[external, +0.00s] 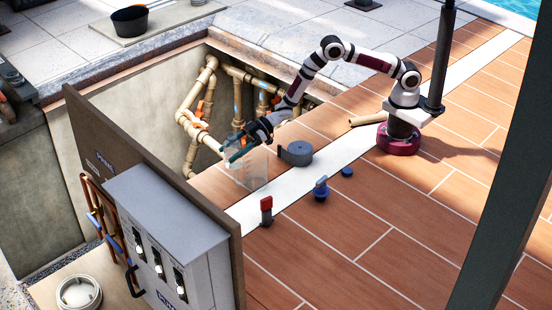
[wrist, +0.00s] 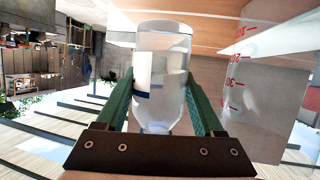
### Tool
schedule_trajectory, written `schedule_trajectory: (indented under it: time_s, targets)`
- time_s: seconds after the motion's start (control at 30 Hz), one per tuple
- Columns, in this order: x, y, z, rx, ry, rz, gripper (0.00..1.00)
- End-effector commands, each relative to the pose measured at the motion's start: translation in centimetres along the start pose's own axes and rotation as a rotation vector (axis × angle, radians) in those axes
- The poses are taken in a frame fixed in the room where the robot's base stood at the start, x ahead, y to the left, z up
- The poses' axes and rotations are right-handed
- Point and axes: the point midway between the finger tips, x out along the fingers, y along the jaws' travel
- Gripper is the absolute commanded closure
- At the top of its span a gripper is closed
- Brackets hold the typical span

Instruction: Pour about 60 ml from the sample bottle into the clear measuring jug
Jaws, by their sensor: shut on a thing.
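My gripper (external: 237,154) is at the end of the outstretched arm, by the top of the clear measuring jug (external: 250,172). The jug stands on the tiles near the pit edge. In the wrist view, the green fingers of my gripper (wrist: 163,105) are shut on the clear sample bottle (wrist: 165,70), one on each side. The bottle's wide end is at the top of that picture and its narrower end at the bottom. Clear liquid seems to be inside; its level and any flow cannot be told. The jug (wrist: 255,85), with red marks, shows right of the bottle.
A grey roll (external: 296,153) lies right of the jug. A red-handled valve (external: 266,210), a blue-handled valve (external: 321,188) and a blue cap (external: 347,172) are nearer the front. The open pit with beige pipes (external: 190,125) is left; a grey control box (external: 165,245) stands in front.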

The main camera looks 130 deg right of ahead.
Motion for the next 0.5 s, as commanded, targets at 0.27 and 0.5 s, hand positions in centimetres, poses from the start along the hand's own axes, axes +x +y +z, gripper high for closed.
schedule_trajectory:
  time_s: [0.27, 0.5]
  targets:
    - [-1.4, -0.3, -3.3, -0.116, 0.036, 0.047, 0.95]
    - [-2.6, -0.7, -5.8, -0.245, 0.073, 0.101, 0.95]
